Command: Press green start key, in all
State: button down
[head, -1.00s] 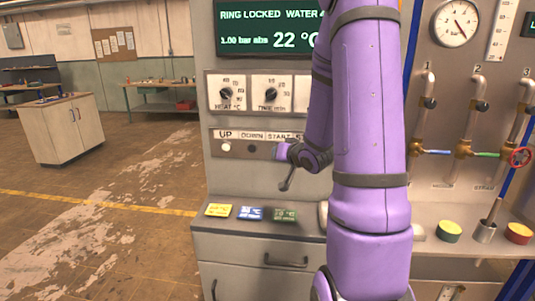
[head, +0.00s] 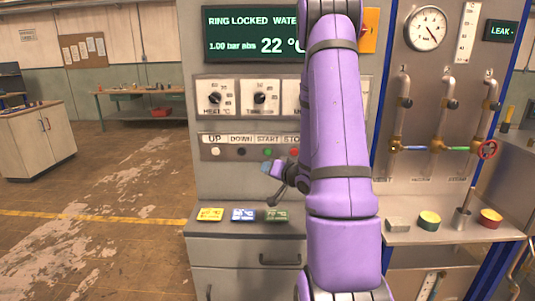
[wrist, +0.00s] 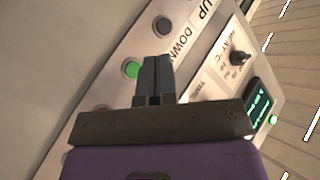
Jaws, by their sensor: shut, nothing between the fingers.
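The green start key (head: 267,152) sits in a row on the grey control panel, under the START label. It also shows in the wrist view (wrist: 131,69), just left of my fingertips. My gripper (head: 265,168) is a little below the key in the head view, with its fingers together and empty. In the wrist view the closed fingertips (wrist: 157,58) are beside the key and cover its label. I cannot tell how far the tips are from the panel face. The display (head: 256,34) reads RING LOCKED, 1.00 bar abs and 22 °C.
A dark DOWN key (head: 241,151) and a white UP key (head: 215,151) lie left of the green one. A red STOP key (head: 293,152) is close on its right. Dials (head: 260,98) are above. A ledge with coloured cards (head: 243,215) juts out below.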

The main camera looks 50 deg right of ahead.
jog(key=w+d, duration=0.5)
jog(key=d, duration=0.1)
jog(key=shift+w+d, duration=0.2)
jog(key=shift+w+d, duration=0.1)
dwell(2.1)
jog(key=shift+w+d, duration=0.15)
jog(key=shift+d, duration=0.05)
jog(key=shift+w+d, duration=0.3)
jog(key=shift+d, duration=0.05)
dwell(0.9)
jog(key=shift+a, duration=0.1)
jog(key=shift+s+a, duration=0.55)
dwell(0.3)
jog(key=shift+s+a, duration=1.65)
jog(key=shift+a, duration=0.25)
